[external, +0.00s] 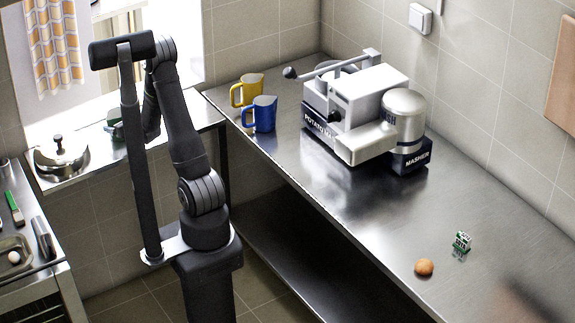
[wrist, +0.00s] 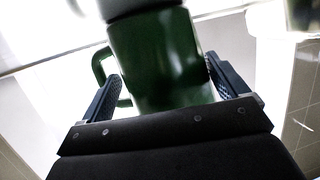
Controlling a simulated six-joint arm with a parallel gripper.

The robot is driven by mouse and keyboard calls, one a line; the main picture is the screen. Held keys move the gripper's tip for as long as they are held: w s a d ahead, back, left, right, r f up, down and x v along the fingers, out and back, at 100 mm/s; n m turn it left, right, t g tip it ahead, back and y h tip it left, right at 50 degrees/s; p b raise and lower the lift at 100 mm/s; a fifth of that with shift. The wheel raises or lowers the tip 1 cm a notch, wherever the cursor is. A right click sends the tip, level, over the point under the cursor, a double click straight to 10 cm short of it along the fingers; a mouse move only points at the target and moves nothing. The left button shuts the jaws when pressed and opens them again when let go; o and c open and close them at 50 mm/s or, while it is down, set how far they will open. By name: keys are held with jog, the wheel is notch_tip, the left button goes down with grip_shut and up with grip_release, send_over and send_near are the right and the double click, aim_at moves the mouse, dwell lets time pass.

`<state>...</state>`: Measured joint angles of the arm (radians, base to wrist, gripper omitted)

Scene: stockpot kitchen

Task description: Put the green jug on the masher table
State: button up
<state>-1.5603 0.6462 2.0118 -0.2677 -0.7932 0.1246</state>
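The green jug (wrist: 158,62) fills the middle of the wrist view, with its handle at its left side. My gripper (wrist: 163,72) has one finger on each side of the jug. The fingertips look very close to the jug's sides, but I cannot tell whether they press on it. In the external view my gripper is at the window sill, largely hidden behind my arm, and a bit of green jug (external: 114,116) shows there. The masher table (external: 330,196) is the long steel counter on the right, with the potato masher machine (external: 368,112) on it.
A yellow jug (external: 244,92) and a blue jug (external: 262,115) stand at the counter's far left end. An egg (external: 424,267) and a small green-and-white item (external: 462,241) lie near the front. A pot (external: 62,157) stands left on the sill. The counter before the machine is clear.

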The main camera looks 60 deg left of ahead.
jog(key=shift+r, duration=0.25)
jog(key=shift+o, duration=0.4)
jog(key=v, duration=1.2)
notch_tip(320, 180, up, 3)
jog(key=s+d+t, duration=0.1)
jog(key=d, duration=0.1)
jog(key=shift+h, duration=0.5)
jog(key=x, duration=1.1)
jog(key=shift+a+f, duration=0.1)
jog(key=shift+a, duration=0.15)
jog(key=shift+w+x, duration=0.2)
jog(key=shift+x, duration=2.45)
jog(key=shift+f, duration=0.1)
